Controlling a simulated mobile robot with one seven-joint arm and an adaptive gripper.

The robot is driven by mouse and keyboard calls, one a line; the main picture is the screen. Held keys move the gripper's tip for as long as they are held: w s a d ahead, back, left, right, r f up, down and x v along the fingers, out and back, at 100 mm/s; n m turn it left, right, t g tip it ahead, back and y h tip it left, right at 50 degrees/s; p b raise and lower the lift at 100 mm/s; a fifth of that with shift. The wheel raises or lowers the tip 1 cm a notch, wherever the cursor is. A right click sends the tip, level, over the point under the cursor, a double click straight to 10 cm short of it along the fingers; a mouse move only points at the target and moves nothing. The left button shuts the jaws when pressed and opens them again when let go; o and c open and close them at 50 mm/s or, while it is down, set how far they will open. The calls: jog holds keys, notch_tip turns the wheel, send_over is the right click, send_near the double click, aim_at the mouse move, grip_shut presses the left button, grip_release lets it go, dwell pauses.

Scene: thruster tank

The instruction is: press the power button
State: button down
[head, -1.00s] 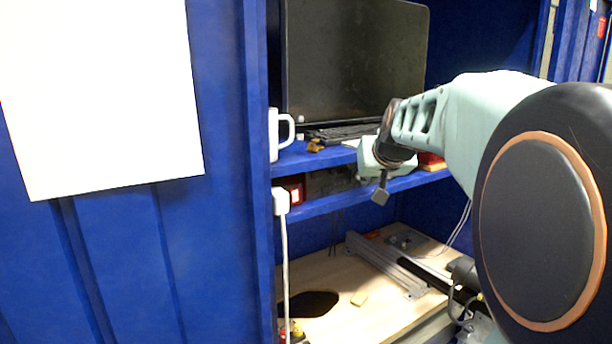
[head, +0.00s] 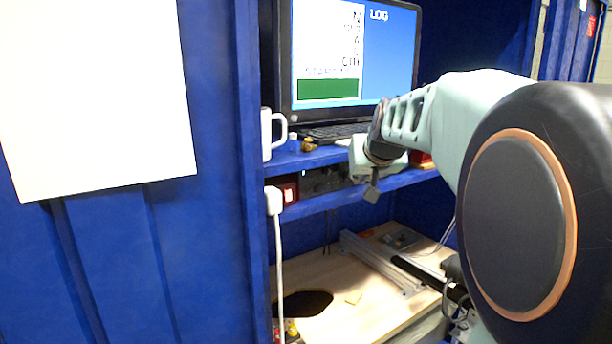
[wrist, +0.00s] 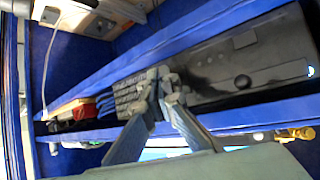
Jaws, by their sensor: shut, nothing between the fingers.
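A black computer box (head: 322,180) sits between the two blue shelves, under the monitor. It also shows in the wrist view (wrist: 215,67), with a round dark disc on its front. A small light glows at its end, the likely power button (wrist: 311,70), and shows as a pale dot in the head view (head: 303,173). The monitor (head: 335,55) is lit with a white panel, a green block and "LOG". My gripper (wrist: 165,82) is shut and empty in front of the box, at the opposite end from the light. In the head view, my gripper (head: 371,193) is right of the light. Contact cannot be told.
A white mug (head: 270,134), a small brown object (head: 308,145) and a keyboard (head: 335,131) are on the upper shelf. A white plug with a cable (head: 274,200) hangs at the left post. A wooden worktop (head: 350,290) with a dark hole lies below.

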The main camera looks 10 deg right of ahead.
jog(key=shift+s+d+b, duration=0.25)
jog(key=shift+s+b, duration=0.15)
jog(key=shift+s, duration=0.2)
jog(key=s+b, duration=0.1)
jog(key=s+d, duration=0.1)
jog(key=s, duration=0.1)
jog(key=s+b, duration=0.1)
jog(key=shift+s+d+r+b, duration=0.1)
jog(key=shift+s+d+b, duration=0.25)
jog(key=shift+s, duration=0.05)
jog(key=shift+w, duration=0.1)
dwell(0.4)
